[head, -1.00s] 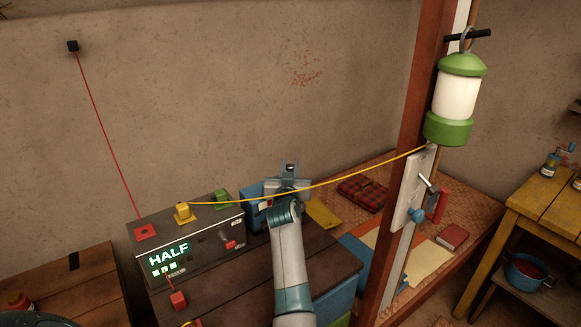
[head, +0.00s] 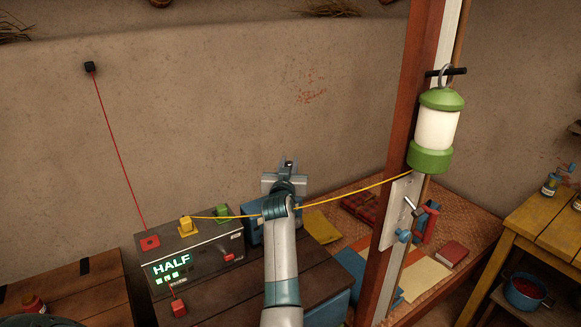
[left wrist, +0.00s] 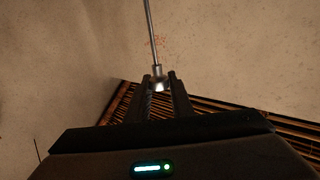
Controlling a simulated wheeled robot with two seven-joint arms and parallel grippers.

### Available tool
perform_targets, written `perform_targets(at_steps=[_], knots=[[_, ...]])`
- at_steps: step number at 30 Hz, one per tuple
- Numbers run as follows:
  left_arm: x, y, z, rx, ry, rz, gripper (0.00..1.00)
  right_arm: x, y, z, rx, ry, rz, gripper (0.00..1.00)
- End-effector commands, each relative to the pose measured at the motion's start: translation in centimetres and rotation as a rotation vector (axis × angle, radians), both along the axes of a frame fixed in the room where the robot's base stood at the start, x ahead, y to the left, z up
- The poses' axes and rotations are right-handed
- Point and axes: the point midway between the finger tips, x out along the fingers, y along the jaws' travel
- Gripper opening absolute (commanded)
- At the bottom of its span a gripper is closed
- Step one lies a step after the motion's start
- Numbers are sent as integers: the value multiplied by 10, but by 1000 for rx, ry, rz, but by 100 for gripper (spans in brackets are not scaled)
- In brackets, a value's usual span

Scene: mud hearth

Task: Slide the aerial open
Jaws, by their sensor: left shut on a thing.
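The aerial (left wrist: 152,35) is a thin metal rod in the left wrist view. It runs up from my fingertips toward the top edge and has a wider bright metal piece at its lower end. My left gripper (left wrist: 159,76) is shut on the aerial at that piece. In the head view my left gripper (head: 288,164) is above a blue box (head: 254,230), perhaps the radio, which my arm partly hides. The aerial cannot be made out in the head view. My right gripper is in neither view.
A grey unit (head: 195,258) reading "HALF" stands left of my arm. A yellow cable (head: 350,198) runs from it behind or across my arm to the post (head: 393,170), where a green lantern (head: 437,130) hangs. A yellow table (head: 545,220) stands at the right.

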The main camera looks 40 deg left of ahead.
Motion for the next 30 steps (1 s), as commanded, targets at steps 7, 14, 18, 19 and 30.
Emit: perform_targets(at_steps=[7, 14, 18, 19, 30], knots=[[0, -1, 37, -1, 0, -1, 0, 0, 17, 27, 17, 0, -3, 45], [0, 0, 41, 0, -2, 0, 0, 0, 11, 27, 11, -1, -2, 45], [0, 0, 42, 2, -5, 0, 0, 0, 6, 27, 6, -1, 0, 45], [0, 0, 42, 2, -5, 0, 0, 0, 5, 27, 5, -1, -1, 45], [0, 0, 40, 0, -1, 0, 40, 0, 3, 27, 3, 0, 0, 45]])
